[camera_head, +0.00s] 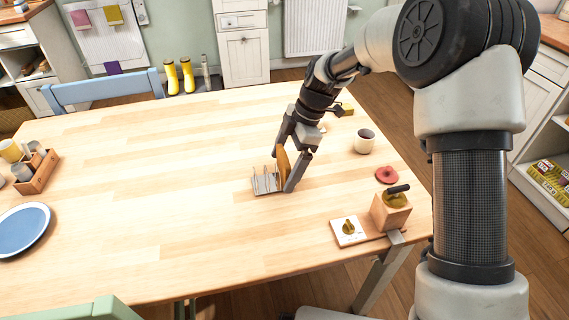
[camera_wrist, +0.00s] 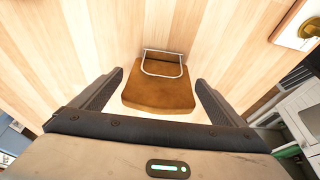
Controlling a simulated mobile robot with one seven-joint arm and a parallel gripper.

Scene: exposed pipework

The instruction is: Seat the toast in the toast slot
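The brown slice of toast (camera_head: 282,163) stands nearly upright at the right end of a metal toast rack (camera_head: 264,184) on the table. In the wrist view, the toast (camera_wrist: 158,92) has one wire loop of the rack (camera_wrist: 163,67) across its face. My gripper (camera_head: 294,170) is over the rack's right end, with the toast between its fingers. In the wrist view my gripper (camera_wrist: 160,80) is open, with a small gap visible on each side of the toast. The toast's lower edge and its slot are hidden.
A white cup (camera_head: 364,142), a red round item (camera_head: 387,175) and a wooden box with a dark handle (camera_head: 391,211) stand to the right. A white plate with a knob (camera_head: 348,231) is nearer. A blue plate (camera_head: 22,230) lies far left. The table's middle left is clear.

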